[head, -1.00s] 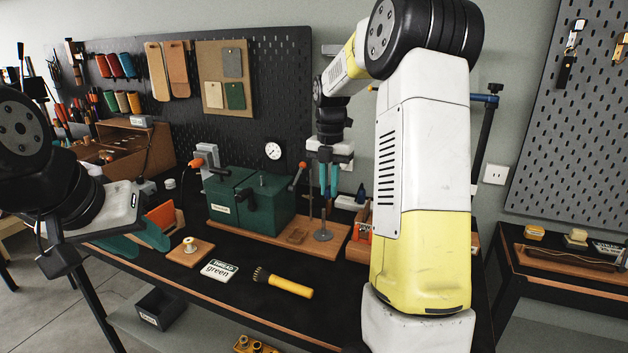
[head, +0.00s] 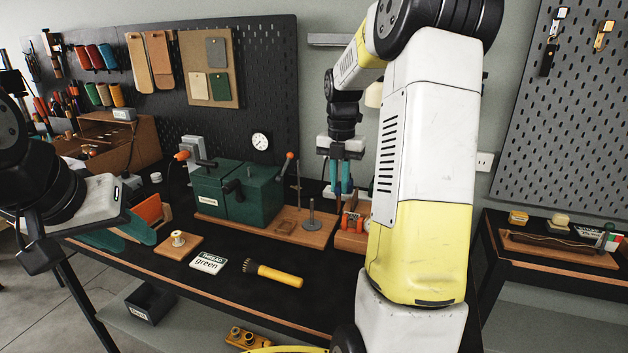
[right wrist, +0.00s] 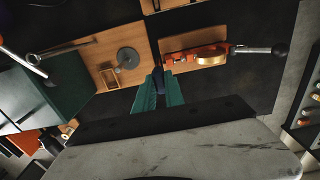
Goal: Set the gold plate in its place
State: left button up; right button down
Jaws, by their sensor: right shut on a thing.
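A round gold-coloured piece (right wrist: 211,59) sits on a red fixture (right wrist: 190,53) on a wooden base, right of the fingertips. My left gripper (head: 139,244) is open at the bench's left side, its teal fingers apart and apparently empty.
The press's wooden base (head: 262,226) carries a grey round post (head: 311,222). A spool on a wooden block (head: 178,242), a "thread green" card (head: 208,262) and a yellow-handled brush (head: 275,273) lie at the front. A side bench (head: 550,256) stands at right.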

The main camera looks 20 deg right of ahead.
jog(key=shift+s+d, duration=0.6)
jog(key=shift+d, duration=0.2)
jog(key=shift+s+d, duration=0.6)
jog(key=shift+d, duration=0.15)
jog(key=shift+f, duration=0.1)
dwell(0.4)
jog(key=shift+f, duration=2.3)
jog(key=c, duration=1.3)
grip_release()
jog(key=shift+c, duration=0.2)
notch_tip(320, 180, up, 8)
